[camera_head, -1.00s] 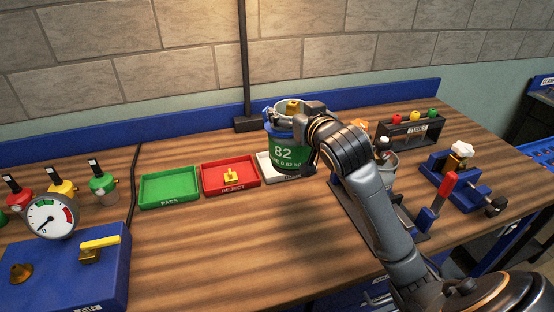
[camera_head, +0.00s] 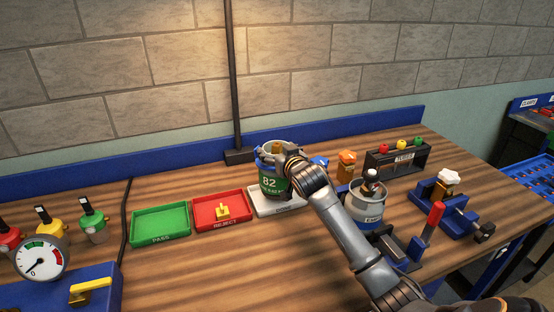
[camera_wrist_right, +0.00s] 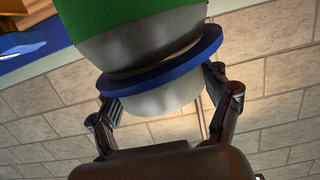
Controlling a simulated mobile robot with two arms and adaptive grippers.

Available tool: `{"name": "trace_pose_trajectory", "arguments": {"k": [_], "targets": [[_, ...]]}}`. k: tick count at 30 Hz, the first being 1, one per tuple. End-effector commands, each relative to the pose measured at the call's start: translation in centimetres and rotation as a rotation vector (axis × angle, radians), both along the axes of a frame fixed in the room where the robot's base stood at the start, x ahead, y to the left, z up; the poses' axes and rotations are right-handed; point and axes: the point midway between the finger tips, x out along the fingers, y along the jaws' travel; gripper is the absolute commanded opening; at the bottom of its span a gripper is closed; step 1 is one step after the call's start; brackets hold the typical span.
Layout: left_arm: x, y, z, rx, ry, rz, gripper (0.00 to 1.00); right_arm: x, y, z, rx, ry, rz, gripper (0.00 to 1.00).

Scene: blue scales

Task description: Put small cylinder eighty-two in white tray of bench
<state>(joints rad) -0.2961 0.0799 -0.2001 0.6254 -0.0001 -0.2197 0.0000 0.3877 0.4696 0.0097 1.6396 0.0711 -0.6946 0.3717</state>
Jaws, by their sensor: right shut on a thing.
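The small cylinder marked 82 (camera_head: 269,184), with a green band and blue parts, is upright at the white tray (camera_head: 292,209) on the wooden bench. It covers much of the tray, and I cannot tell whether its base touches the tray. My right gripper (camera_head: 282,158) is shut on the cylinder's top from the right. In the right wrist view the two fingers (camera_wrist_right: 165,105) close on the pale neck by a blue ring, with the green body (camera_wrist_right: 125,15) beyond. My left gripper is not in view.
The red REJECT tray (camera_head: 234,222) with a yellow piece stands just left, then the green PASS tray (camera_head: 161,235). Right of my arm are a pale cylinder (camera_head: 365,209), an orange-topped item (camera_head: 346,165) and a dark rack (camera_head: 396,160). A dark post (camera_head: 232,80) rises behind.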

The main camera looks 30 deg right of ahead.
Motion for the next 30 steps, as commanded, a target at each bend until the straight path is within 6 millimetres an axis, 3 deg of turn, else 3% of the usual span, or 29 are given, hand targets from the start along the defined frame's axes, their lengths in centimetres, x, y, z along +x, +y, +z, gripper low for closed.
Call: {"name": "trace_pose_trajectory", "arguments": {"k": [10, 22, 23, 26, 30], "targets": [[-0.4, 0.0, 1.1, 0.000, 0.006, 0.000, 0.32, 0.6, -0.2, -3.2, -0.001, -0.005, 0.001, 0.15], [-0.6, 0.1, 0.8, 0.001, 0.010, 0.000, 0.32, 0.5, -0.2, -3.8, -0.001, -0.007, 0.001, 0.15], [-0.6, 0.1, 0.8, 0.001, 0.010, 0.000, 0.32, 0.5, -0.2, -4.0, 0.000, 0.000, 0.001, 0.82], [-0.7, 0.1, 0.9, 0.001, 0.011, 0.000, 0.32, 0.5, -0.2, -4.0, 0.000, 0.000, 0.001, 1.00], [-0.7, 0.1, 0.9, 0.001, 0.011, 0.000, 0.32, 0.5, -0.2, -4.0, 0.000, 0.000, 0.001, 1.00]]}}
